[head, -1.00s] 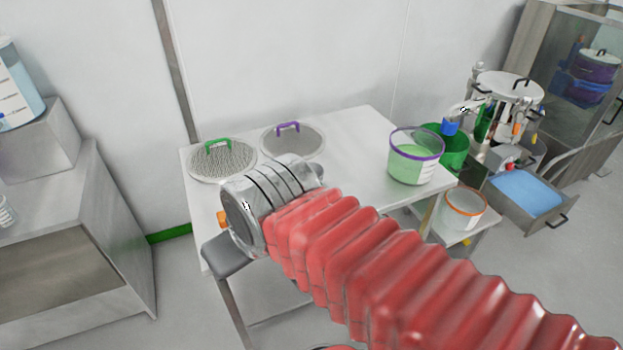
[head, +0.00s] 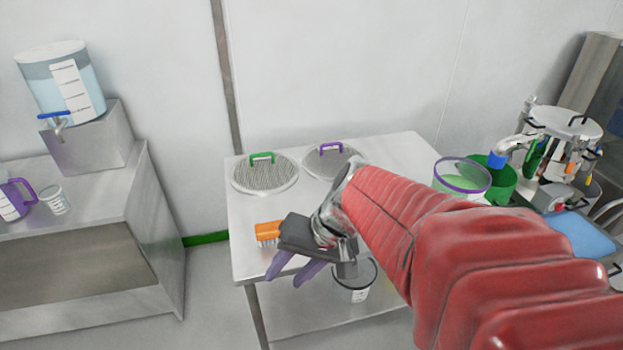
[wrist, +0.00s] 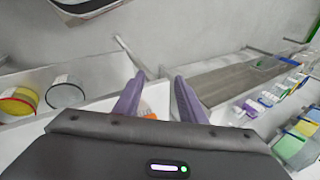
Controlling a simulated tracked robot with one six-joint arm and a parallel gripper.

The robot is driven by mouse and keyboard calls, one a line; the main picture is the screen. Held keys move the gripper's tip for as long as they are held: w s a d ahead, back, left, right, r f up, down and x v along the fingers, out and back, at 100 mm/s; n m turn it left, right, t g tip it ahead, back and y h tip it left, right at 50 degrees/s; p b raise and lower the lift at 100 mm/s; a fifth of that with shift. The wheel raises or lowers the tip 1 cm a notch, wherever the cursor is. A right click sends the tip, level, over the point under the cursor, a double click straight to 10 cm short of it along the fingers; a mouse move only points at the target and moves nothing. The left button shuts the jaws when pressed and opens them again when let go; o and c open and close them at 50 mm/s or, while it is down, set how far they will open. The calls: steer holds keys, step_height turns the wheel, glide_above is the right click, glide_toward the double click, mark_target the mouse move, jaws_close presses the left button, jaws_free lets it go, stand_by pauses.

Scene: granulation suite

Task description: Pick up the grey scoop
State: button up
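I cannot make out a grey scoop in either view; my arm hides part of the table. My gripper (head: 289,280) has purple fingers spread apart, with nothing between them, over the front left edge of the white table (head: 405,150). An orange brush (head: 268,233) lies on the table just left of the gripper.
Two mesh discs, one green-handled (head: 264,175) and one purple-handled (head: 330,160), lie at the table's back. A purple-rimmed tub (head: 461,178) and green bucket (head: 503,182) stand right. A clear container (head: 354,278) is on the lower shelf.

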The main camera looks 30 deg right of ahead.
steer(key=w+d+f+m+t+y, duration=0.1)
steer(key=w+d+f+m+t, duration=0.2)
steer(key=d, duration=0.4)
steer(key=w+d+m+t+y, duration=0.1)
steer(key=w+d+m+t, duration=0.1)
steer(key=d+m, duration=0.35)
steer(key=s+d+f+m+t+h, duration=0.1)
steer(key=d+m+t+h, duration=0.1)
steer(key=d, duration=0.7)
steer(key=s+d+f+m+t+h, duration=0.1)
steer(key=d+f+m+t+h, duration=0.1)
steer(key=d, duration=0.7)
steer(key=shift+s+d+m+t+h, duration=0.15)
steer(key=shift+s+m+t+h, duration=0.35)
steer(key=shift+m+t, duration=0.6)
steer(key=shift+w+f, duration=0.1)
steer(key=shift+w, duration=0.05)
steer(key=x, duration=0.8)
steer(key=shift+f, duration=0.2)
steer(key=shift+w, duration=0.2)
